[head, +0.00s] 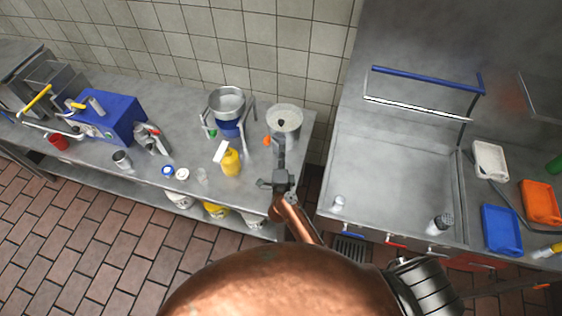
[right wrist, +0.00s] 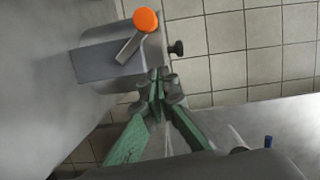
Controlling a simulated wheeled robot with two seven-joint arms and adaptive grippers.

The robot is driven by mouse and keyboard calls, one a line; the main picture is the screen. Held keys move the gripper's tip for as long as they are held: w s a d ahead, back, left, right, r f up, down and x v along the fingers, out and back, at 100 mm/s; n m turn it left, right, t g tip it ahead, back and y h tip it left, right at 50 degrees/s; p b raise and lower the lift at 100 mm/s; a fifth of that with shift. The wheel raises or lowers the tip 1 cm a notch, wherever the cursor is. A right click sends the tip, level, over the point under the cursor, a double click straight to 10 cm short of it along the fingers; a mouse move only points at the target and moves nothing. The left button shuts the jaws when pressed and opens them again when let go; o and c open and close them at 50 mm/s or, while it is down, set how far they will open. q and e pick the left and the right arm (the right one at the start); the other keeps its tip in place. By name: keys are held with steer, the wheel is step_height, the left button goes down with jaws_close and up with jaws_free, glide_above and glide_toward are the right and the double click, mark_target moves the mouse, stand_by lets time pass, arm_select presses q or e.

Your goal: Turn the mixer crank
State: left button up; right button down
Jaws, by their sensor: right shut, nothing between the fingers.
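The mixer (head: 285,121) is a grey metal cylinder at the right end of the long counter. Its crank (right wrist: 130,47) has a flat metal arm with an orange knob (right wrist: 145,20). The orange knob also shows in the head view (head: 267,141), at the mixer's near left side. My right gripper (head: 280,146) is in front of the mixer, just right of the knob. In the right wrist view my gripper (right wrist: 160,82) is shut and empty, and the crank lies beyond its fingertips, apart from them in the picture. My left gripper is not in view.
A metal bowl on a stand (head: 228,103) and a yellow bottle (head: 230,162) stand left of the mixer. A blue machine (head: 115,118) is further left. A tiled wall (head: 190,40) is behind. A steel station (head: 385,175) is to the right, past a gap.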

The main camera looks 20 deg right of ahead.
steer(key=shift+w+a+f+b, duration=0.15)
steer(key=shift+w+a+b, duration=0.15)
steer(key=shift+w+a, duration=0.45)
steer(key=shift+w+a+f+b, duration=0.1)
steer(key=shift+w+a+b, duration=0.15)
steer(key=shift+w+a, duration=0.5)
